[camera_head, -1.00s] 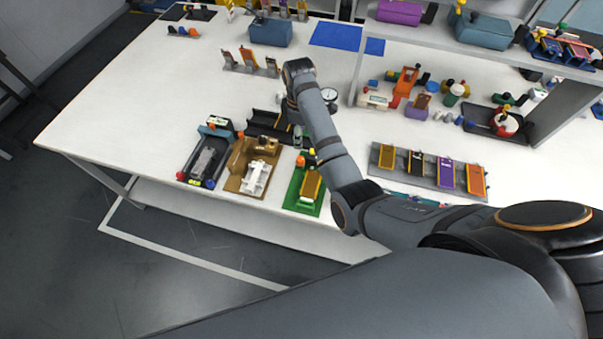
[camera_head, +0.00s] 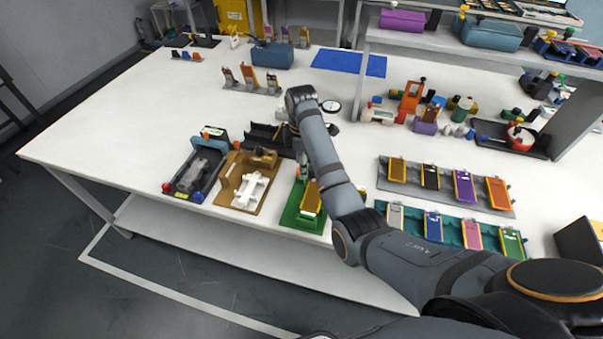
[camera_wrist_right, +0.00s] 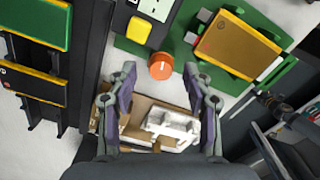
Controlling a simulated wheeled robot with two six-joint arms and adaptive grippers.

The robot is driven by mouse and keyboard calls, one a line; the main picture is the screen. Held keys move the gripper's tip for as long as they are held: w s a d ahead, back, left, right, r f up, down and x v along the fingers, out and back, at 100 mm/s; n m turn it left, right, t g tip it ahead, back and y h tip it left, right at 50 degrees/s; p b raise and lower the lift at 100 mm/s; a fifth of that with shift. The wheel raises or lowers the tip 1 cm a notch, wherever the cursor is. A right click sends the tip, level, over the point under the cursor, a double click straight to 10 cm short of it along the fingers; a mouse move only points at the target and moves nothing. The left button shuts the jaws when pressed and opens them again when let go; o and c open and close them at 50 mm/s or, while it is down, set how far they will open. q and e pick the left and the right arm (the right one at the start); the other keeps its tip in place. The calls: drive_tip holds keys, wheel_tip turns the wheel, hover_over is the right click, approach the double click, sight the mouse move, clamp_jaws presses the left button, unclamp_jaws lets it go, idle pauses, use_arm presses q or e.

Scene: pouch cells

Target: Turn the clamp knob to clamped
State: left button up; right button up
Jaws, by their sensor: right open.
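The orange round clamp knob (camera_wrist_right: 161,66) shows in the right wrist view, on a green fixture (camera_wrist_right: 180,50), beside a yellow block (camera_wrist_right: 139,30). An orange pouch cell (camera_wrist_right: 236,45) with a yellow edge lies on that fixture. In the head view the green fixture (camera_head: 291,216) sits near the table's front edge, and my right arm hides its knob. My right gripper (camera_wrist_right: 160,74) is open and empty, its fingertips to either side of the knob's near edge. Whether they touch it I cannot tell. In the head view the right gripper (camera_head: 303,168) is partly hidden by its arm. My left gripper is not in view.
Left of the green fixture stand a brown fixture (camera_head: 226,190) with a white part and a dark tray (camera_head: 183,184). Racks of coloured cells (camera_head: 440,183) lie to the right. The table's left part (camera_head: 110,135) is clear.

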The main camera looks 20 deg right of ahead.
drive_tip(key=shift+f, duration=0.65)
clamp_jaws()
drive_tip(key=p, duration=0.1)
drive_tip(key=m+p, duration=0.1)
drive_tip(key=shift+s+r+p, duration=0.1)
drive_tip(key=shift+r+p, duration=0.15)
drive_tip(key=shift+p, duration=0.15)
drive_tip(key=shift+f+m, duration=0.15)
drive_tip(key=shift+m, duration=0.15)
drive_tip(key=shift+f, duration=0.15)
unclamp_jaws()
